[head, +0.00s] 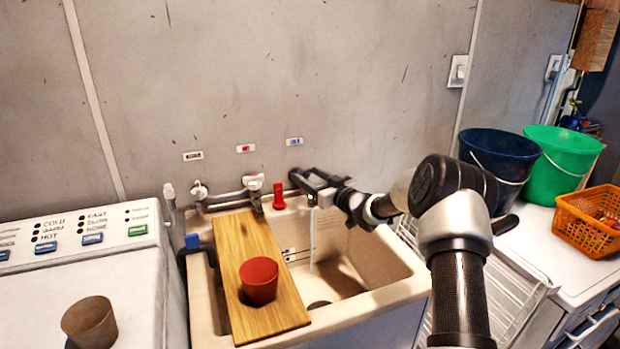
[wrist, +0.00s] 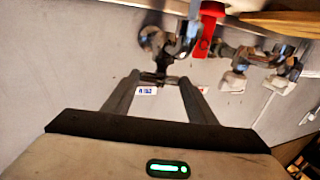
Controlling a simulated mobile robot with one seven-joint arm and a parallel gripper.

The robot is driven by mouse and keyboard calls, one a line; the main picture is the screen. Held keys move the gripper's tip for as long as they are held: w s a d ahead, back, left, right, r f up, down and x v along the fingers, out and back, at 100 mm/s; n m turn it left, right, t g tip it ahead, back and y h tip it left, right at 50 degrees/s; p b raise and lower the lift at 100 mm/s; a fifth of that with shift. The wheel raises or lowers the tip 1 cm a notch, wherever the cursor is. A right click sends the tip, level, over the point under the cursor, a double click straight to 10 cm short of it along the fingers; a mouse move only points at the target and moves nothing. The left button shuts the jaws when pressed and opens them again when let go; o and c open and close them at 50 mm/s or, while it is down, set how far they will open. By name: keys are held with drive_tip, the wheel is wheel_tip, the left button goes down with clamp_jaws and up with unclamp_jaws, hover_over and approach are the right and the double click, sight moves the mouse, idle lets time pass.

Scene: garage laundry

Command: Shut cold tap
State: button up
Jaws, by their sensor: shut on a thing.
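The blue cold label (head: 294,141) is on the wall above the sink's right rear. My gripper (head: 310,185) is at the cold tap below it and mostly hides that tap in the head view. In the wrist view the picture is upside down; my gripper (wrist: 160,80) is shut on the dark handle of the cold tap (wrist: 155,40), with the blue label (wrist: 147,90) just beyond. A thin pale stream of water (head: 312,240) falls below the gripper into the sink (head: 380,262). The handle's exact angle is hard to tell.
A red item (head: 279,196) stands close left of the gripper. The hot tap (head: 253,182) and another white tap (head: 199,190) are further left. A wooden board (head: 245,240) carrying a red cup (head: 259,280) spans the sink's left. Buckets (head: 497,165) stand right.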

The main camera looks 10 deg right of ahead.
drive_tip(key=shift+s+a+f+m+t+h+b, duration=0.15)
drive_tip(key=shift+m+t+h+b, duration=0.35)
drive_tip(key=shift+h+b, duration=0.6)
drive_tip(key=shift+w+a+f+m+t+h+b, duration=0.1)
drive_tip(key=shift+a+m+t+h+b, duration=0.35)
drive_tip(key=shift+b, duration=1.15)
drive_tip(key=shift+d+r+m+h+b, duration=0.2)
drive_tip(key=shift+r+m+h+b, duration=0.1)
drive_tip(key=shift+m+h+b, duration=0.7)
drive_tip(key=o, duration=1.1)
drive_tip(key=shift+c, duration=0.2)
drive_tip(key=shift+s, duration=0.1)
drive_tip(key=s+d+p, duration=0.1)
drive_tip(key=s+d, duration=0.2)
drive_tip(key=s, duration=1.4)
drive_tip(key=shift+r+n, duration=0.1)
drive_tip(key=shift+n, duration=0.15)
